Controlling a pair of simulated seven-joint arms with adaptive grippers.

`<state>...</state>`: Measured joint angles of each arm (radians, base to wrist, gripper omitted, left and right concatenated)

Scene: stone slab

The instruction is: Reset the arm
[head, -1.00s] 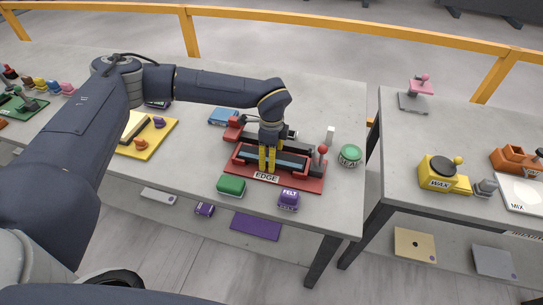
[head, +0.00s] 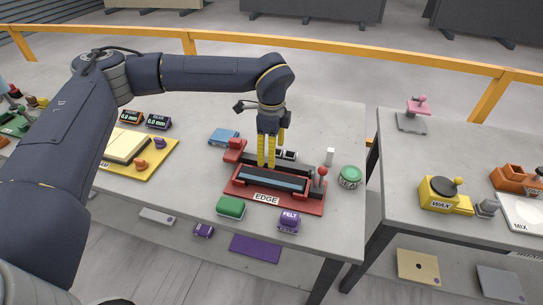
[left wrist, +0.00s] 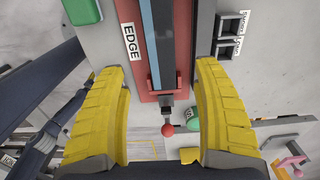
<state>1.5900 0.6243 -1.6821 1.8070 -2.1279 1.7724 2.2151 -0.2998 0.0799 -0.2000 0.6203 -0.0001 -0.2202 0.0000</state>
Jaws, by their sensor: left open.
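My left arm reaches in from the left in the head view. Its gripper (head: 271,152) has yellow fingers pointing down above the back part of the red EDGE fixture (head: 275,203). In the left wrist view the two fingers (left wrist: 165,115) are spread wide apart with nothing between them. A dark slab with a blue-grey strip (head: 270,180) lies in the fixture. The fixture's red ball lever (head: 322,171) stands at its right end; the ball also shows in the left wrist view (left wrist: 167,130). My right gripper is not in view.
A green block (head: 231,207) and purple FELT block (head: 289,221) sit in front of the fixture. A green round can (head: 350,177) and white block (head: 330,156) stand at its right. A gap separates this table from the right one with the yellow WAX unit (head: 440,193).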

